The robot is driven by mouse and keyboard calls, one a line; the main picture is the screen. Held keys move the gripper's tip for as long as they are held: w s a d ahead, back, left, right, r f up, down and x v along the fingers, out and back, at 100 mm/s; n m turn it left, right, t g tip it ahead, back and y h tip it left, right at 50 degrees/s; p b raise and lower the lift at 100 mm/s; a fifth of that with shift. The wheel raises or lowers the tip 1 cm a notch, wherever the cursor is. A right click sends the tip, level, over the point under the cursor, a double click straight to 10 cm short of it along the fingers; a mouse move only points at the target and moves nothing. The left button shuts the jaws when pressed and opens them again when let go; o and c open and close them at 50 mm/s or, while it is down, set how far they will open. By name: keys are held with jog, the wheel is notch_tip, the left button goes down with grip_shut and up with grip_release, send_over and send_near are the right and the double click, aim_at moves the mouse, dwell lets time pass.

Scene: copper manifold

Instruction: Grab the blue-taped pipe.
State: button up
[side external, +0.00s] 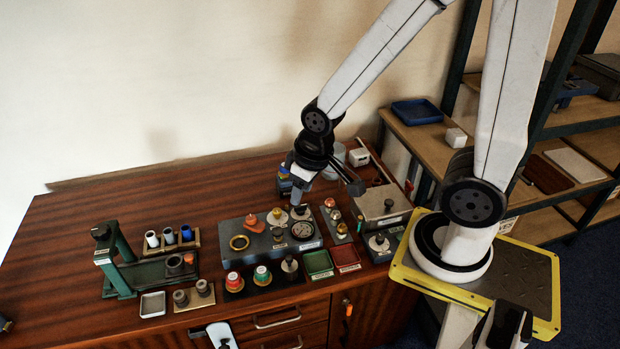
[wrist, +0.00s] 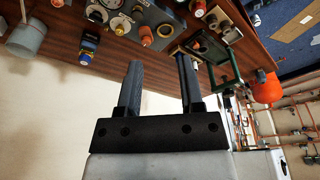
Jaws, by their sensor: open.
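The blue-taped pipe (side external: 187,233) is a short upright tube with a blue band. It stands at the right end of a tan rack (side external: 196,243) at the left of the bench, beside two other short pipes (side external: 160,238) with pale and grey bands. My gripper (side external: 299,192) is well to the right of the rack, above the back of the grey fixture block. In the wrist view my gripper (wrist: 158,62) shows two dark fingers spread apart with nothing between them.
A green upright stand (side external: 119,262) is in front of the rack. The grey fixture block (side external: 262,245) with knobs and gauges fills the middle of the bench. Green (side external: 318,263) and red (side external: 345,256) trays lie before it. The bench's far left is mostly clear.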

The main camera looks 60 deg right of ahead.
jog(key=o, duration=0.4)
jog(key=shift+o, duration=0.2)
jog(key=n+g+h, duration=0.8)
jog(key=g+h, duration=0.1)
jog(key=g, duration=0.3)
send_near(377, 180)
jog(key=shift+s+d+f, duration=0.15)
jog(key=shift+s+f, duration=0.2)
jog(key=shift+f, duration=0.2)
jog(key=shift+s+d+f+n+g, duration=0.35)
jog(key=shift+d+f, duration=0.1)
jog(key=shift+d, duration=0.1)
jog(key=shift+x, duration=3.85)
